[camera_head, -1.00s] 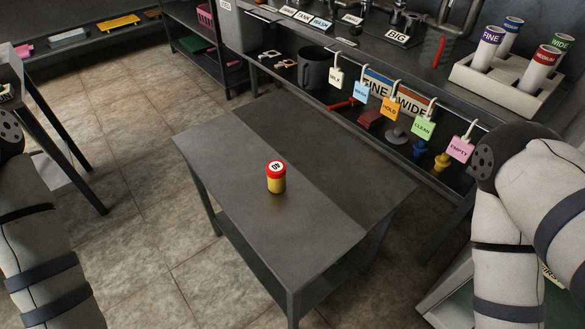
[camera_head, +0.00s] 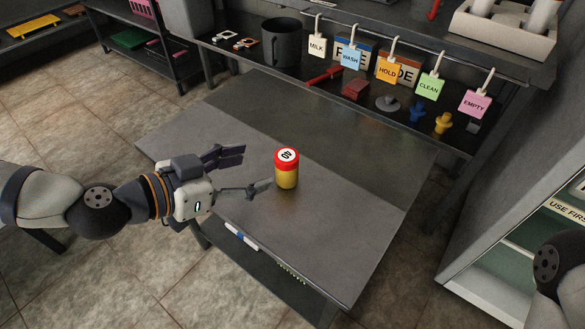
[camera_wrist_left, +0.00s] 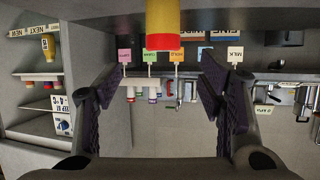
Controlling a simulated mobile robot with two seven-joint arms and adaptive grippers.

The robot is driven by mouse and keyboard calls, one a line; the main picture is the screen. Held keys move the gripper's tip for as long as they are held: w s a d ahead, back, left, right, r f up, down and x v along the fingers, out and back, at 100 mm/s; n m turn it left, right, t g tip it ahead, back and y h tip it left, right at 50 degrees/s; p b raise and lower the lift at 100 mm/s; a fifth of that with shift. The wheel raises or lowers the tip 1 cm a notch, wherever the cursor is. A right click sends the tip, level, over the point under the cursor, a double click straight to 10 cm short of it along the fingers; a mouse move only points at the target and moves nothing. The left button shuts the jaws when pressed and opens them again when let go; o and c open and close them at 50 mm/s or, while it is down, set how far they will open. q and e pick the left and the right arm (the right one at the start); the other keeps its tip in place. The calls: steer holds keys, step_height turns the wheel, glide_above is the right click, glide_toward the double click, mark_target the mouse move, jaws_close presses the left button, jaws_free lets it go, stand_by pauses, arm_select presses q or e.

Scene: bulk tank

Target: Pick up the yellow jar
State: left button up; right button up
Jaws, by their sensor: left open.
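The yellow jar (camera_head: 286,176) has a red lid with a white label and stands upright on the grey metal table (camera_head: 345,225). My left gripper (camera_head: 245,172) is open, just left of the jar, with its fingers pointing toward it. In the left wrist view the jar (camera_wrist_left: 163,22) shows at the top centre, upside down, beyond and between the open fingers. No contact with the jar is visible. The right gripper is out of view; only part of my right arm shows at the lower right.
Behind the table a counter carries hanging tags, such as the blue WASH tag (camera_head: 351,58) and the pink EMPTY tag (camera_head: 474,103). A cabinet (camera_head: 510,215) stands at the right. The tabletop around the jar is clear.

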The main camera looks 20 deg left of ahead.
mark_target(281, 158)
arm_select(q)
steer(key=b+x, duration=0.2)
steer(key=x, duration=0.8)
steer(key=shift+w+a, duration=0.1)
steer(key=shift+w, duration=0.2)
steer(key=c, duration=1.4)
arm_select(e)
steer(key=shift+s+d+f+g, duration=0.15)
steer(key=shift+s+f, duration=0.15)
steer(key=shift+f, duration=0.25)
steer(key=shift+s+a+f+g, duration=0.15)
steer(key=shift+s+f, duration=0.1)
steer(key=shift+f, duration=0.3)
